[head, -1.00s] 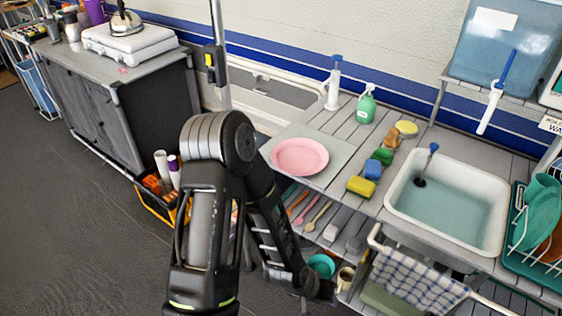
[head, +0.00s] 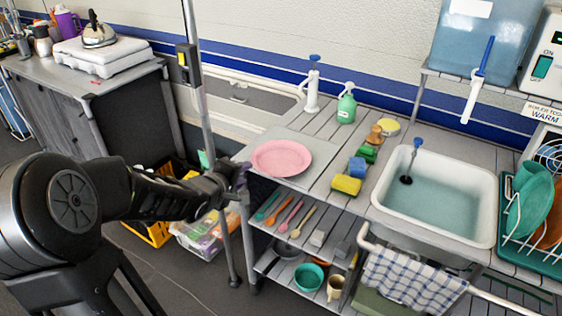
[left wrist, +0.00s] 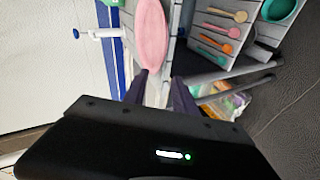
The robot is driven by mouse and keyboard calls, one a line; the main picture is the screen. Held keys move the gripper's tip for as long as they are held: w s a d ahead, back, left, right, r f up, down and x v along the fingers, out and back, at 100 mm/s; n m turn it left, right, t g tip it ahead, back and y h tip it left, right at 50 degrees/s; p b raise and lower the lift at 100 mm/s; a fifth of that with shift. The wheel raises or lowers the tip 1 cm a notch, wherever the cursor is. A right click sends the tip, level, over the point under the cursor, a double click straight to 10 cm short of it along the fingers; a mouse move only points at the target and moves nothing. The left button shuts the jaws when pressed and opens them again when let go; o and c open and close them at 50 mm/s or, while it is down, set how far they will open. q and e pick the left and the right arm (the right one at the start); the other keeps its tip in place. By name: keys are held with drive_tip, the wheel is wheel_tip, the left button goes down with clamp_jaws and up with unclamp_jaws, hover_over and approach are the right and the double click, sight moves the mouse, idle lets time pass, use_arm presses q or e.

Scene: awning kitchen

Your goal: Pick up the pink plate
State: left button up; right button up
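The pink plate (head: 282,158) lies flat on the left end of the grey slatted counter in the head view. It also shows in the left wrist view (left wrist: 152,35), beyond the fingertips. My left gripper (head: 240,177) is beside the counter's left edge, left of the plate and apart from it. In the left wrist view its two fingers (left wrist: 157,76) are spread with nothing between them. My right gripper is in neither view.
Sponges (head: 347,184) and a green soap bottle (head: 346,106) stand right of the plate, before the sink basin (head: 440,232). A thin upright pole (head: 197,85) rises behind my left arm. Shelves with spoons (head: 290,216) and bowls are below the counter.

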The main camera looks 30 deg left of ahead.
use_arm(q)
drive_tip(key=shift+f, duration=0.1)
drive_tip(key=x, duration=0.2)
drive_tip(key=shift+w+f+b, duration=0.1)
drive_tip(key=shift+w+b, duration=0.2)
drive_tip(key=x, duration=0.5)
drive_tip(key=shift+w+a+b, duration=0.15)
drive_tip(key=shift+b, duration=0.15)
drive_tip(key=shift+c, duration=0.2)
clamp_jaws()
idle(0.3)
idle(1.1)
